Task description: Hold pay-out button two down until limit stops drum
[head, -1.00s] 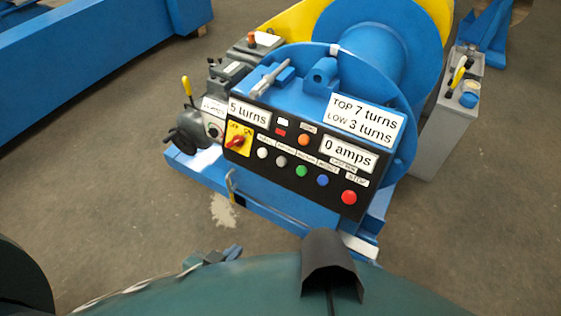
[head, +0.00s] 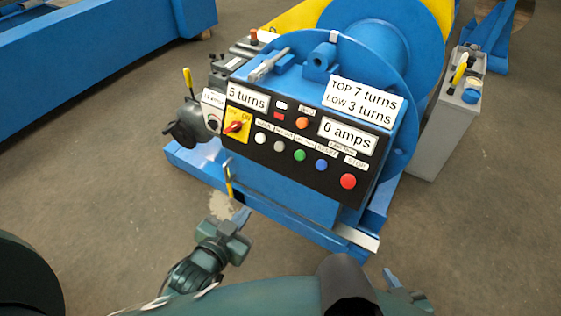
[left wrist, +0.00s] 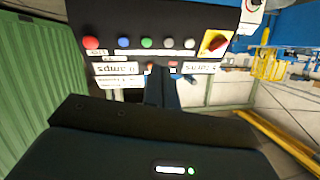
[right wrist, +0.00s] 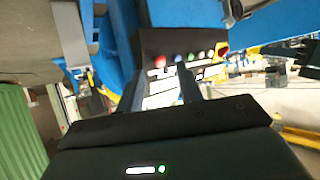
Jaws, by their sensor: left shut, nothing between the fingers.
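The black control panel (head: 318,180) on the blue winch has a row of buttons: white (head: 261,138), grey (head: 279,146), green (head: 299,155), blue (head: 321,165) and red (head: 348,181). Their small labels are too blurred to tell which is pay-out two. Displays read "5 turns" and "0 amps"; a plate reads "TOP 7 turns, LOW 3 turns". The blue drum (head: 385,40) is behind. My left gripper (head: 228,232) is shut and empty, in front of and below the panel; its fingers (left wrist: 163,75) point toward the panel. My right gripper (right wrist: 164,85) has its fingers apart, empty.
A red rotary switch on a yellow plate (head: 237,127) sits at the panel's left. A yellow-handled lever (head: 187,78) stands left of the winch. A grey box (head: 447,125) with another yellow lever stands right. A blue beam (head: 90,60) lies at far left. Floor in front is clear.

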